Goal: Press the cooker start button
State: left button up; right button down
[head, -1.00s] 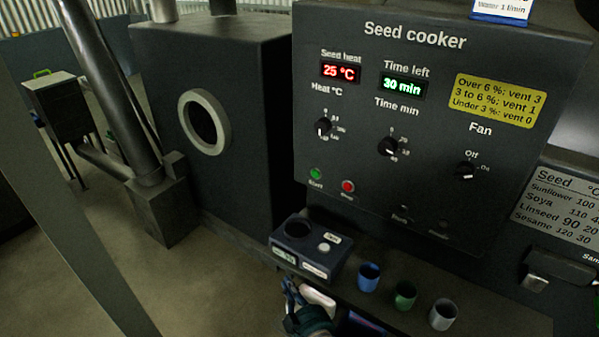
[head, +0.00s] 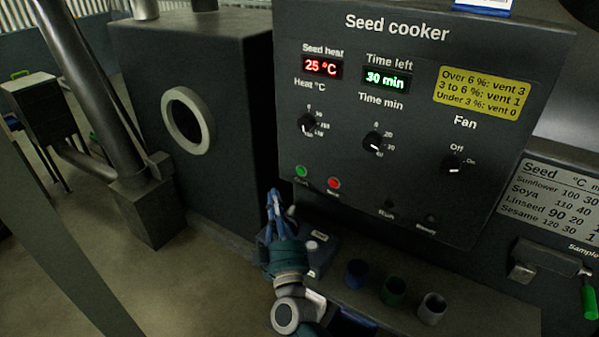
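The seed cooker panel (head: 400,110) faces me. Its green start button (head: 302,171) is at the lower left of the panel, with the red stop button (head: 334,183) to its right. The start label is partly hard to read. My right gripper (head: 274,192) points up, just below and left of the green button and apart from it in the picture. Its fingers look closed together, with nothing seen between them. My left gripper is not in view.
Displays read 25 °C (head: 322,67) and 30 min (head: 386,78). Heat (head: 307,124), time (head: 373,142) and fan (head: 453,164) knobs sit right of or above the buttons. Blue (head: 357,272), green (head: 393,291) and grey (head: 432,308) cups stand on the ledge below.

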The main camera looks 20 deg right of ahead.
aim_at(301, 171)
jog(key=shift+w+d+b, duration=0.5)
jog(key=shift+w+d, duration=0.4)
jog(key=shift+d, duration=0.25)
jog(key=shift+w+d+b, duration=0.5)
jog(key=shift+w+d, duration=0.4)
jog(key=shift+d, duration=0.25)
jog(key=shift+w+d+b, duration=0.5)
jog(key=shift+w+d, duration=0.4)
jog(key=shift+d, duration=0.25)
jog(key=shift+w+d, duration=0.1)
jog(key=shift+w+d, duration=0.15)
jog(key=shift+d, duration=0.1)
jog(key=shift+w+d, duration=0.25)
jog(key=shift+d, duration=0.1)
jog(key=shift+s+a, duration=0.1)
jog(key=shift+a, duration=0.05)
jog(key=shift+s+a+p, duration=0.45)
jog(key=shift+a+p, duration=0.1)
jog(key=shift+p, duration=0.1)
